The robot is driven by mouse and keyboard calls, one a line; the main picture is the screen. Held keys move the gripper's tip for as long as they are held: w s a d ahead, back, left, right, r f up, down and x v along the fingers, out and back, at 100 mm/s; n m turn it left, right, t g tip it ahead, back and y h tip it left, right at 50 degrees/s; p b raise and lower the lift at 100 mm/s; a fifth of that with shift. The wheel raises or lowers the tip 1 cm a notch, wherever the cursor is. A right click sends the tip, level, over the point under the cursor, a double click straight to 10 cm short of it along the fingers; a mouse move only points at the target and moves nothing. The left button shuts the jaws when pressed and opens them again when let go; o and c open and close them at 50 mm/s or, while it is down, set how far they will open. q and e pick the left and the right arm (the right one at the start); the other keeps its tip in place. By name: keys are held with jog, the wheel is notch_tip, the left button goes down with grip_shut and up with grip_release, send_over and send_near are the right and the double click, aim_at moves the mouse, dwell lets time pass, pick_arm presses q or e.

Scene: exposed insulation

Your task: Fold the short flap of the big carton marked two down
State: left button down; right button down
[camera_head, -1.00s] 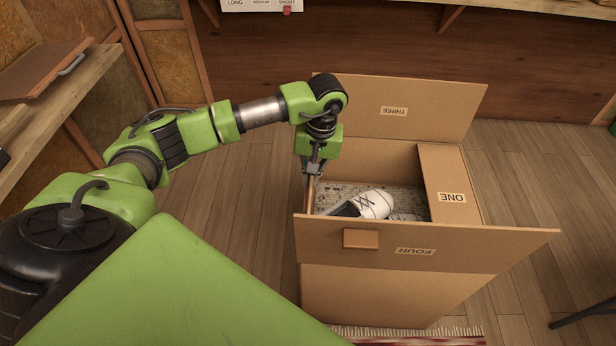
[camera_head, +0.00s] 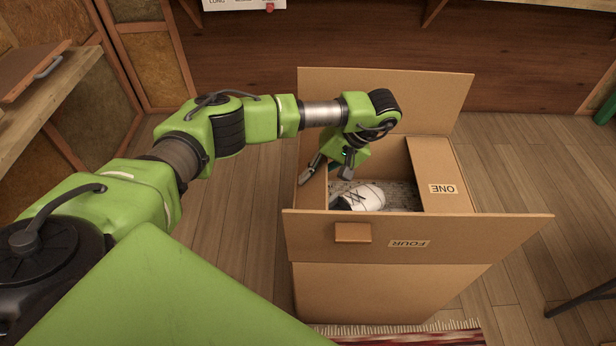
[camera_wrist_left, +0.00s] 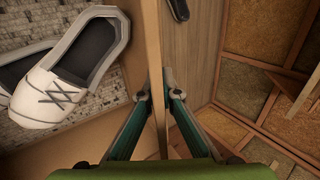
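The big brown carton (camera_head: 390,285) stands open on the floor. Its left short flap (camera_head: 313,188) leans inward over the opening; the mark on it is not readable. In the left wrist view this flap (camera_wrist_left: 155,60) is seen nearly edge-on, between my fingers. My left gripper (camera_head: 328,174) is open, with one finger on each side of the flap. It also shows in the left wrist view (camera_wrist_left: 156,92). Flap ONE (camera_head: 440,176) lies folded in on the right. Flap FOUR (camera_head: 450,238) hangs outward in front, and the back flap (camera_head: 430,100) stands up. My right gripper is not in view.
White shoes (camera_head: 362,197) lie inside the carton on a patterned bottom; two show in the left wrist view (camera_wrist_left: 60,100). A wooden bench (camera_head: 50,95) is at the left. A fringed rug (camera_head: 400,334) lies in front.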

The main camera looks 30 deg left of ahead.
pick_arm(q)
jog(key=c, duration=2.2)
grip_release()
jog(key=shift+c, duration=0.2)
jog(key=v, duration=1.2)
jog(key=shift+d, duration=0.1)
